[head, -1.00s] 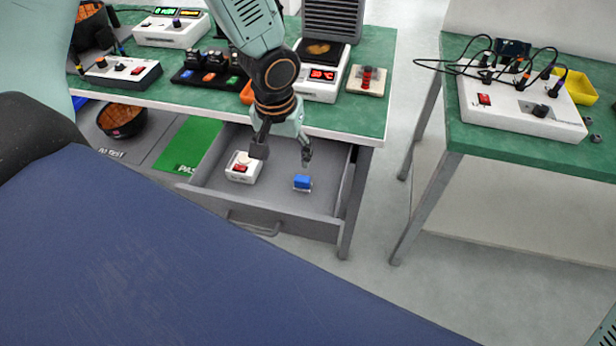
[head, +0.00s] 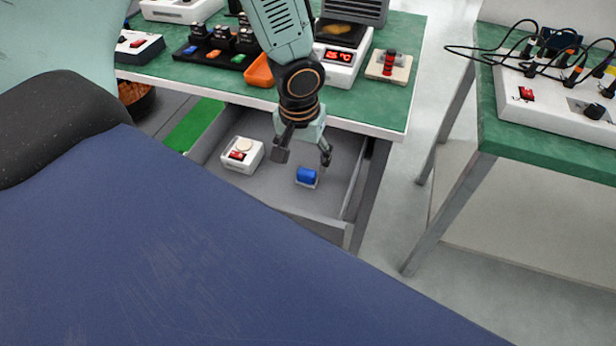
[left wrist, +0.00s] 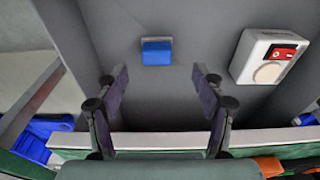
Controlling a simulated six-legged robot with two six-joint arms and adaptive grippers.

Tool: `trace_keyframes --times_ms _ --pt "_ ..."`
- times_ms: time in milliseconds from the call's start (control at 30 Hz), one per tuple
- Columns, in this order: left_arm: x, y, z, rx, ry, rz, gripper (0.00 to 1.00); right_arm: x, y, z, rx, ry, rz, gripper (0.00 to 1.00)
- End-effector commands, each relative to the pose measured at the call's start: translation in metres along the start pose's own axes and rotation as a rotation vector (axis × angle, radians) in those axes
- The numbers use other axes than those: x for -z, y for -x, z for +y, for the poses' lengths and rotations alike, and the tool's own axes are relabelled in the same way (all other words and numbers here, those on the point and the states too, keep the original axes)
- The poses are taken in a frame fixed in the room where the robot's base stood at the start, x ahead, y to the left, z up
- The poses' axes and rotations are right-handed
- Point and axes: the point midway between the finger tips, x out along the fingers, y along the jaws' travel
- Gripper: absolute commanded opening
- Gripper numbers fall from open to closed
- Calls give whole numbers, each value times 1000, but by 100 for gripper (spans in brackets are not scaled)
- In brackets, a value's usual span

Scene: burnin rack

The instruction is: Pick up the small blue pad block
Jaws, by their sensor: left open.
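The small blue pad block (head: 307,175) lies on the floor of the open grey drawer, on a thin pale base. It also shows in the left wrist view (left wrist: 156,52), ahead of the fingers and roughly centred between them. My left gripper (head: 303,155) hangs over the drawer, a little above and behind the block in the head view. Its two fingers (left wrist: 158,85) are spread apart with nothing between them. The block looks apart from the fingers. My right gripper is not in view.
A white box with a red switch (head: 242,155) lies in the drawer (head: 265,188), left of the block. The green bench (head: 385,105) overhangs the drawer's back, bearing an orange tray (head: 260,70) and a scale (head: 338,62). Another table (head: 510,135) stands right, across open floor.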

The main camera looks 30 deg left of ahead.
Motion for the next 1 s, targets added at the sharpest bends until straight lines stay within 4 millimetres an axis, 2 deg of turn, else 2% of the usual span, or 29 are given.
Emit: trace_keyframes --times_ms 400,633,1000 --pt "-3 -51 5 1 -2 -1 69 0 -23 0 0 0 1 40" --pt "-1 -52 6 0 -1 1 69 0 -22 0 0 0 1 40" --pt "0 -51 6 0 -1 1 38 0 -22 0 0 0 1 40"
